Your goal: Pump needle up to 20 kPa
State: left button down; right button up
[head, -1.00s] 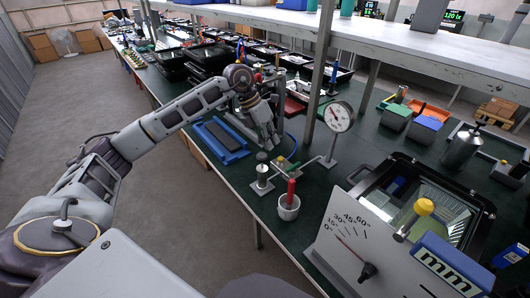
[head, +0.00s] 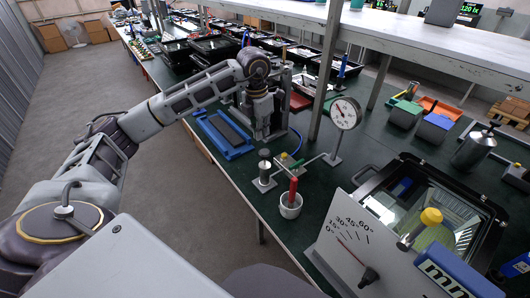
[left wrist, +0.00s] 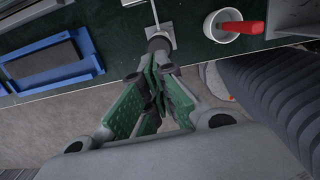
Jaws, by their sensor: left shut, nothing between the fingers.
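The round white dial gauge (head: 344,113) stands on a post at the bench's middle; its needle reading is too small to tell. A thin pipe runs from it to the hand pump (head: 264,170), an upright cylinder with a dark knob on a pale base plate. My left gripper (head: 262,136) points down just behind the pump in the head view, shut and empty. In the left wrist view, the closed green-padded fingers (left wrist: 154,80) lie just below the pump's dark knob (left wrist: 159,43); contact cannot be told. My right gripper is not in view.
A white cup (head: 290,206) with a red-handled tool stands in front of the pump. A blue tray (head: 224,136) lies left of it. A tilted angle-scale panel (head: 355,243) and a glass-topped black case (head: 440,205) stand at right. A shelf post (head: 325,70) rises behind.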

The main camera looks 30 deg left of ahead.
aim_at(264, 152)
pick_arm(q)
jog(key=shift+f+b, duration=0.8)
jog(key=shift+f, duration=0.55)
jog(key=shift+w+f, duration=0.1)
jog(key=shift+f, duration=0.15)
jog(key=shift+f+b, duration=0.2)
jog(key=shift+b, duration=0.1)
jog(key=shift+w+d+f+b, duration=0.1)
jog(key=shift+f+b, duration=0.4)
jog(key=shift+f, duration=0.55)
jog(key=shift+f+b, duration=0.45)
jog(key=shift+f, duration=0.05)
jog(key=shift+w+f, duration=0.1)
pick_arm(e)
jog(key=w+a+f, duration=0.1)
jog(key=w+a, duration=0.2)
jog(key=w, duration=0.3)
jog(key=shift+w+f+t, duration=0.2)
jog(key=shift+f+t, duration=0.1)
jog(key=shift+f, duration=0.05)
